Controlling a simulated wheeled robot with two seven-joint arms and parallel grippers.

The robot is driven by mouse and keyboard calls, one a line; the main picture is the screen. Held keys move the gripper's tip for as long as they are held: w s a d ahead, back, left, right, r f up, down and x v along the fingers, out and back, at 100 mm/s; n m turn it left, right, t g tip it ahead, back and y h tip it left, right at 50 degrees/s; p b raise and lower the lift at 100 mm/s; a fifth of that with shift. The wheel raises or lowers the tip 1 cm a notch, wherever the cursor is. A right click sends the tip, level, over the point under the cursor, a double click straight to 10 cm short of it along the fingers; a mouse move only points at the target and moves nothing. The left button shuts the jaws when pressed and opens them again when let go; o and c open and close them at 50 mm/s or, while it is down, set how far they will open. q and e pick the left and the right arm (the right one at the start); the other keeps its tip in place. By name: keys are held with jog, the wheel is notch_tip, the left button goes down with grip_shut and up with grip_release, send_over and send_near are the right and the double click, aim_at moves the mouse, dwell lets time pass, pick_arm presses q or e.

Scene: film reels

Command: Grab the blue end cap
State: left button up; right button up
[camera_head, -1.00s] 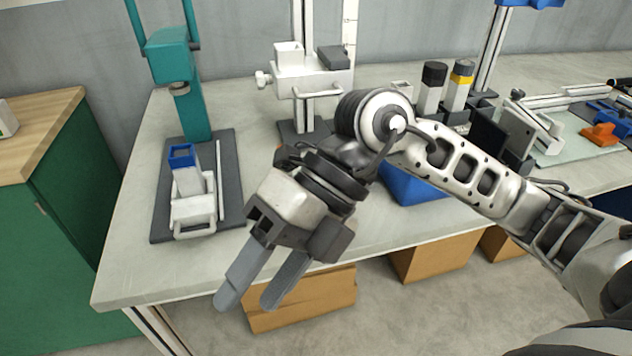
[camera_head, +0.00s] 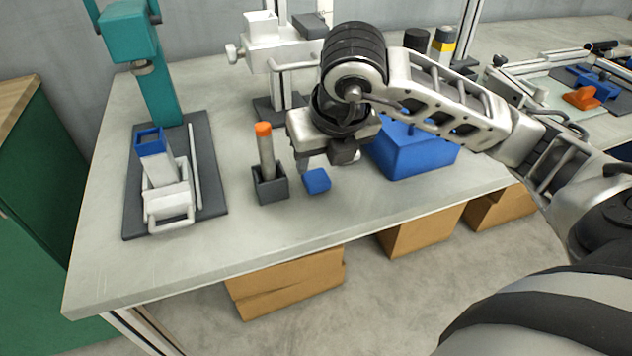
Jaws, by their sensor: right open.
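A small blue block-shaped piece (camera_head: 317,181), which looks like the blue end cap, sits on the grey table (camera_head: 235,230) near the middle of the view. My right gripper (camera_head: 315,164) is open, just behind and above this piece. Its fingers are mostly hidden behind its body and I cannot tell whether they touch the piece. A square blue collar (camera_head: 149,136) also tops a white part in the fixture at the left. My left gripper is not in view.
An orange-tipped grey rod (camera_head: 266,152) stands in a dark square holder (camera_head: 270,185) just left of the blue piece. A large blue bin (camera_head: 418,153) is close on the right. A teal press (camera_head: 135,60) stands at the left. The front table strip is clear.

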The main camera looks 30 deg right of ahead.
aim_at(316, 177)
jog(key=x, duration=0.5)
jog(key=shift+w+f, duration=0.1)
jog(key=shift+f, duration=0.25)
jog(key=shift+a, duration=0.1)
jog(key=c, duration=0.7)
